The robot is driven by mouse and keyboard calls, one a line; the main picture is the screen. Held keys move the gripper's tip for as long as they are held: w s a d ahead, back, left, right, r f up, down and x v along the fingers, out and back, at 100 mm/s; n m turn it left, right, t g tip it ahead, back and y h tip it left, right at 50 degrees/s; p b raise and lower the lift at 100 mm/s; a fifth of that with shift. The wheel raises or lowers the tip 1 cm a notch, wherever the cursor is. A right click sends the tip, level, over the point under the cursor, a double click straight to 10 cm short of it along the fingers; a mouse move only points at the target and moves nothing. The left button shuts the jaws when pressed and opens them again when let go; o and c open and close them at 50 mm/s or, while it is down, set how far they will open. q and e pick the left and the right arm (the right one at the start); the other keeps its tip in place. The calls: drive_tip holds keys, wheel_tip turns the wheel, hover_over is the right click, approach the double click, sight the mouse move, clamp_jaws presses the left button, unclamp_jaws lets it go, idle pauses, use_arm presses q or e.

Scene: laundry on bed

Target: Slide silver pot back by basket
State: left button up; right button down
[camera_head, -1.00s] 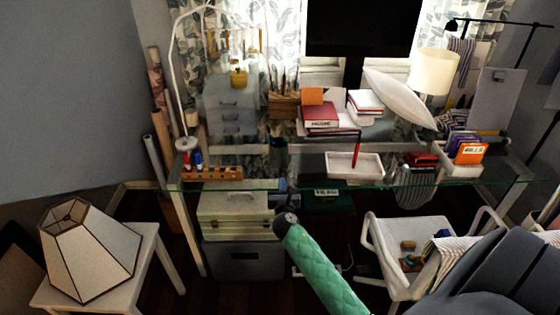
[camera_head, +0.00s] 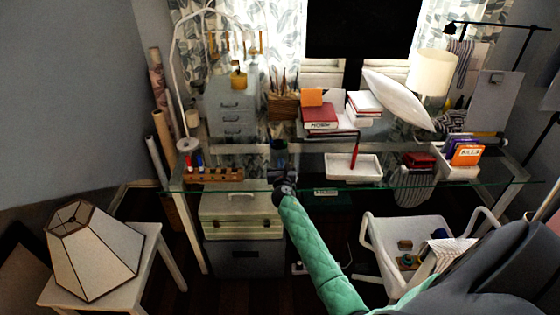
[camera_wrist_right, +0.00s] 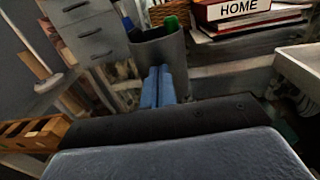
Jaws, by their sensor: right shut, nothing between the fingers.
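The silver pot (camera_wrist_right: 172,55), a grey cylindrical cup holding a green item and a blue item, stands upright on the glass desk. In the head view the pot (camera_head: 279,147) is just beyond my right gripper (camera_head: 281,173). In the right wrist view, the blue fingers of my right gripper (camera_wrist_right: 157,88) are shut and empty, overlapping the pot's near side. I cannot tell whether they touch it. A brown basket (camera_head: 284,106) with upright sticks stands behind the pot. My left gripper is not in view.
A grey drawer unit (camera_head: 231,118) stands left of the pot, with a wooden marker rack (camera_head: 214,174) in front. Books (camera_head: 321,118) lie to the right. A white tray (camera_head: 340,172) is at the right front. Bare glass shows between pot and tray.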

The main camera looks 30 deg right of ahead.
sight(279, 146)
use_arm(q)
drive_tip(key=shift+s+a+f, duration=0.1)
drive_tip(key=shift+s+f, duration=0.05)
use_arm(e)
drive_tip(key=shift+w+d, duration=0.2)
drive_tip(key=shift+w, duration=0.15)
